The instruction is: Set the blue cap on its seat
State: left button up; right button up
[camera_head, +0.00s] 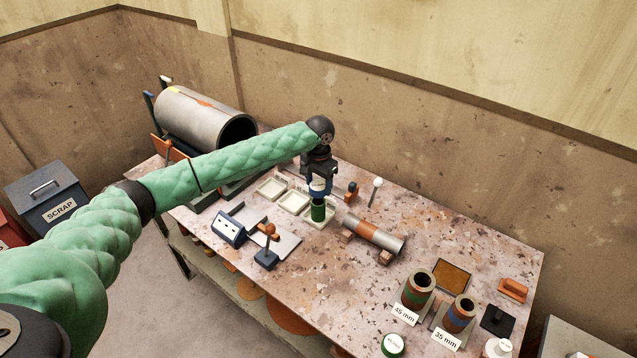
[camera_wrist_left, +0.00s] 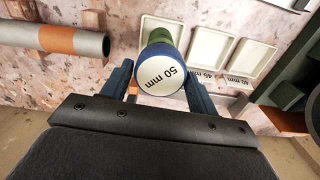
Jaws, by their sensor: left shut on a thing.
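The blue cap (camera_wrist_left: 160,71) has a white face marked "50 mm" and a blue rim. It sits between the two fingers of my left gripper (camera_wrist_left: 160,82), which is shut on it. In the head view my left gripper (camera_head: 319,184) points down with the blue cap (camera_head: 320,187) over the nearest white tray (camera_head: 331,219). A green cylinder (camera_head: 318,211) shows directly below the cap, above or in that tray; I cannot tell whether it is joined to the cap. A seat for the cap is not clearly identifiable. My right gripper is not in view.
Two more white trays (camera_head: 271,188) stand left of the cap. A grey pipe with an orange band (camera_head: 374,234) lies to the right on supports. Upright pipe pieces marked 45 mm (camera_head: 418,289) and 35 mm (camera_head: 459,313) stand front right. A large pipe (camera_head: 195,115) is behind left.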

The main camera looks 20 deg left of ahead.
pick_arm(q)
jog(key=shift+w+a, duration=0.1)
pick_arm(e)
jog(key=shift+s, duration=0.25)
pick_arm(q)
jog(key=shift+p, duration=0.35)
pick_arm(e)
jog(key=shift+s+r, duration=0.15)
